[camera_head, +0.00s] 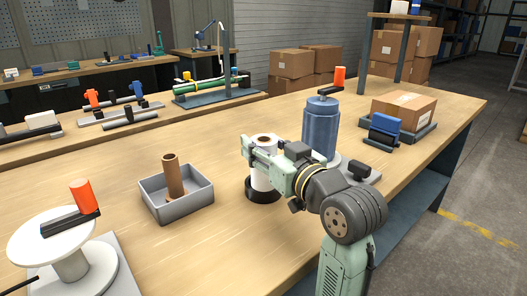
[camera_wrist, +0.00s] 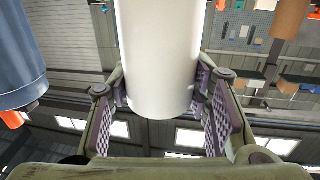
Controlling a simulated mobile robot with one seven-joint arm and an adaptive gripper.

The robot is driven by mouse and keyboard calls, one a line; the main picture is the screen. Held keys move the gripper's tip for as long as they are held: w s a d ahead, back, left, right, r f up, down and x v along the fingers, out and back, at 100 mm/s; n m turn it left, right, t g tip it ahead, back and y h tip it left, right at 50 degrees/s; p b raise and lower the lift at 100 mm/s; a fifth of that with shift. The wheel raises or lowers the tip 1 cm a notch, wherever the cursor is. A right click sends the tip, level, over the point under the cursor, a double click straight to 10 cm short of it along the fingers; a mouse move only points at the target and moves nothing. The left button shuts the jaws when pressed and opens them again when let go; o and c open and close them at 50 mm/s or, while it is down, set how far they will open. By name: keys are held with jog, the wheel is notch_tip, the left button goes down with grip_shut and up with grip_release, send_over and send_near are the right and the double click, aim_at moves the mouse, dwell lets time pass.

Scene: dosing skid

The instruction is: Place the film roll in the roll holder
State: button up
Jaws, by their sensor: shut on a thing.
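The film roll (camera_head: 262,179), white with a brown core, stands upright between the fingers of my gripper (camera_head: 262,157). Its lower end is at a round black holder (camera_head: 263,196) on the bench; I cannot tell whether it rests fully in it. In the wrist view the white roll (camera_wrist: 160,55) fills the middle, and the pads of my gripper (camera_wrist: 164,98) press on it from both sides. My gripper is shut on the roll. The arm hides the right part of the roll and holder.
A grey tray (camera_head: 178,209) with an upright brown tube (camera_head: 173,176) stands to the left. A blue cylinder (camera_head: 321,130) with an orange-handled top stands close behind my gripper. A white spool (camera_head: 62,240) is at front left. Bench between tray and holder is clear.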

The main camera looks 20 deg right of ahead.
jog(key=shift+w+d, duration=0.25)
jog(key=shift+w, duration=0.5)
jog(key=shift+w+d+f, duration=0.1)
jog(key=shift+w+d, duration=0.1)
jog(key=shift+w, duration=0.4)
notch_tip(320, 180, down, 3)
jog(key=shift+s+r, duration=0.1)
jog(key=shift+f, duration=0.3)
jog(key=shift+f, duration=0.15)
jog(key=shift+f, duration=0.15)
jog(key=o, duration=1.3)
